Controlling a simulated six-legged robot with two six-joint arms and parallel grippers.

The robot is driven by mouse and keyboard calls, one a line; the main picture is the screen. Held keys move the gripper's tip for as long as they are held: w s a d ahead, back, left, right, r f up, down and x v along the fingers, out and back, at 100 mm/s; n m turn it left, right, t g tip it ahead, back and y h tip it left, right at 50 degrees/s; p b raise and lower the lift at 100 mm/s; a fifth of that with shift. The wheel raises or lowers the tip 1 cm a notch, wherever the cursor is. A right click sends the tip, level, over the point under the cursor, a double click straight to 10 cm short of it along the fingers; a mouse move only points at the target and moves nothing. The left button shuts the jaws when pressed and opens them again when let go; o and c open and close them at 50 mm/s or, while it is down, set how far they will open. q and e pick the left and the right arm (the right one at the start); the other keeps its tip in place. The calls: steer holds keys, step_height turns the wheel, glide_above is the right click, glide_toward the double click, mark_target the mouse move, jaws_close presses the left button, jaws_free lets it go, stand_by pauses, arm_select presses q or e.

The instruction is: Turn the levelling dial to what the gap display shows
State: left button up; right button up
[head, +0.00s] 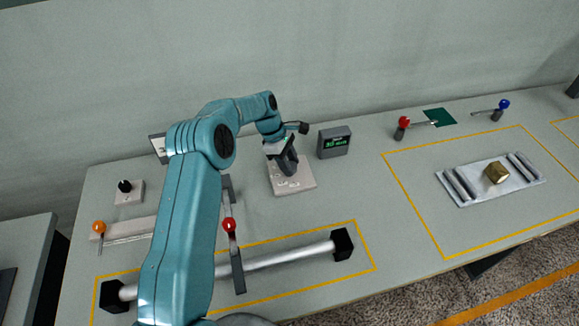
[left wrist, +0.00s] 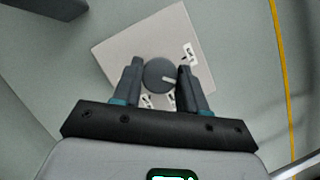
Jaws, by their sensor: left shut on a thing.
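The levelling dial (left wrist: 160,75) is a dark round knob with a pale pointer line, on a light square plate (left wrist: 120,45) with small white labels. In the head view the plate (head: 303,180) lies on the bench, and the knob is hidden behind my gripper. My left gripper (head: 288,168) points down over it; in the left wrist view its fingers (left wrist: 160,78) stand on both sides of the knob, shut on it. The gap display (head: 334,142) is a dark box with green digits, which look like 30 but are too small to read surely. My right gripper is not in view.
A metal bar (head: 285,257) with black end blocks lies in a yellow outline. A grey tray (head: 470,196) with rollers and a brass block (head: 496,172) is at right. Levers with red (head: 404,122), blue (head: 503,104) and orange (head: 99,227) knobs stand about. A small black knob (head: 125,186) is at left.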

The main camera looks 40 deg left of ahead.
arm_select(q)
steer(key=m+g, duration=0.1)
steer(key=m, duration=0.2)
steer(key=m+g, duration=0.1)
steer(key=m, duration=0.2)
steer(key=shift+w+a+r+b, duration=0.15)
steer(key=shift+w+b, duration=0.05)
steer(key=shift+b, duration=0.2)
steer(key=shift+m, duration=0.3)
steer(key=o, duration=1.1)
steer(key=shift+c, duration=0.2)
steer(key=shift+g, duration=0.3)
